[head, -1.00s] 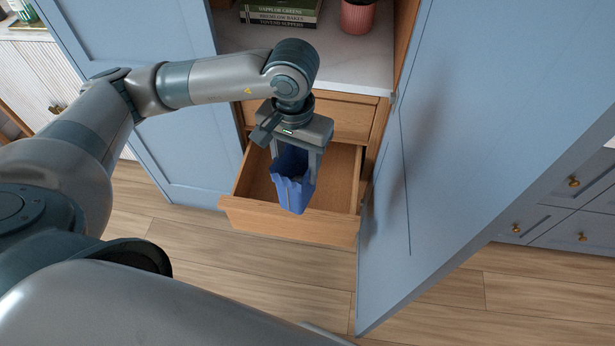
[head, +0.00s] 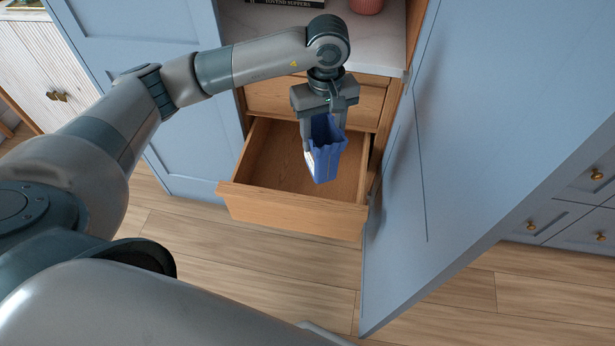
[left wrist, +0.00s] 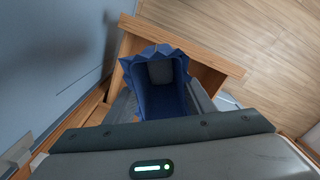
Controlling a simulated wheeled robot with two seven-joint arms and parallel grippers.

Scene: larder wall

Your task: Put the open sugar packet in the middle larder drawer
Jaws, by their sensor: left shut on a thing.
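The open sugar packet (head: 326,152) is blue with a jagged open top. My left gripper (head: 323,122) is shut on it and holds it upright, slightly tilted, over the right part of the pulled-out wooden drawer (head: 292,212). In the left wrist view the packet (left wrist: 161,98) shows from above, its open mouth toward the camera, with the drawer's wooden front (left wrist: 186,44) beyond it. The visible part of the drawer's inside is empty. Whether the packet's bottom is below the drawer's rim cannot be told. My right gripper is not in view.
A closed wooden drawer (head: 362,104) sits above the open one, under a pale worktop (head: 385,45) with a pink pot (head: 366,5). Blue larder doors stand open at the left (head: 150,60) and right (head: 470,130), the right one close beside the drawer.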

